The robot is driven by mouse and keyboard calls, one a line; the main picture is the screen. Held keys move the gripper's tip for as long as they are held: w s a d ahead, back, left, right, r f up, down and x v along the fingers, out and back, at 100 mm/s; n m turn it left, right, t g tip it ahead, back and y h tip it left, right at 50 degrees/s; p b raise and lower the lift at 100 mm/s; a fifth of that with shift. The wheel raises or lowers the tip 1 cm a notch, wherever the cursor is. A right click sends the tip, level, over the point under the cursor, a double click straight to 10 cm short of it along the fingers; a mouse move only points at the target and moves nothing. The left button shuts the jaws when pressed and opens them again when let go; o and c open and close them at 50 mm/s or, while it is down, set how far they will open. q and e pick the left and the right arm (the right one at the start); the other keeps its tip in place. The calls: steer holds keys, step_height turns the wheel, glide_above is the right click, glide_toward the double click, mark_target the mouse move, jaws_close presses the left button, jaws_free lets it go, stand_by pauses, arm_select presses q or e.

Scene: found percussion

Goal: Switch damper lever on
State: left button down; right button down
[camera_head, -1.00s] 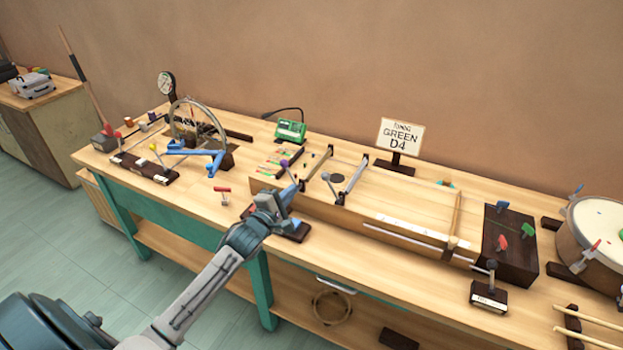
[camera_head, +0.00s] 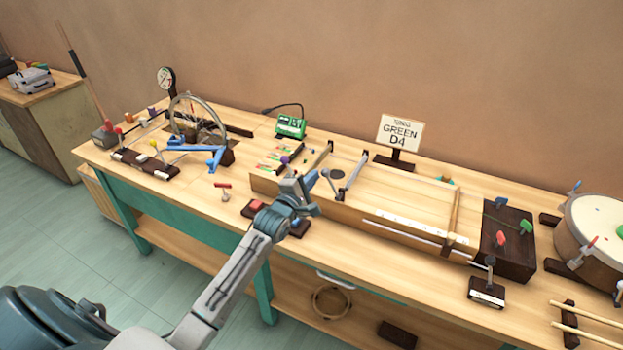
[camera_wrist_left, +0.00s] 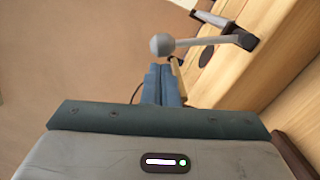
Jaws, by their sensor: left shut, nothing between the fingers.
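A grey lever (camera_head: 331,184) with a round knob stands at the near side of the long wooden string box (camera_head: 405,195). In the left wrist view the lever (camera_wrist_left: 200,42) lies across the picture, its knob just beyond my fingertips. No readable label shows whether it is the damper lever. My left gripper (camera_head: 307,181) is shut and empty, just left of the knob in the head view. In the left wrist view its closed fingers (camera_wrist_left: 161,84) point towards the knob; whether they touch it I cannot tell. My right gripper is out of view.
Another lever (camera_head: 490,264) stands on a dark labelled block at the front right. A dark block with a red button (camera_head: 256,206) lies beside my left wrist. A bicycle wheel (camera_head: 197,122), a green device (camera_head: 291,127), a GREEN D4 sign (camera_head: 400,132) and a drum (camera_head: 598,235) stand around the bench.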

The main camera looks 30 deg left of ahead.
arm_select(q)
steer(key=shift+d+r, duration=0.1)
steer(key=shift+r, duration=0.05)
steer(key=shift+d+r+m+p, duration=0.1)
steer(key=shift+d+m+p, duration=0.05)
steer(key=shift+m+p, duration=0.2)
steer(key=shift+r, duration=0.1)
steer(key=d+r+m+p, duration=0.2)
steer(key=d+m+p, duration=0.3)
steer(key=d+m, duration=0.4)
steer(key=shift+w+m+g, duration=0.2)
steer(key=shift+m+g, duration=0.1)
steer(key=shift+m, duration=0.35)
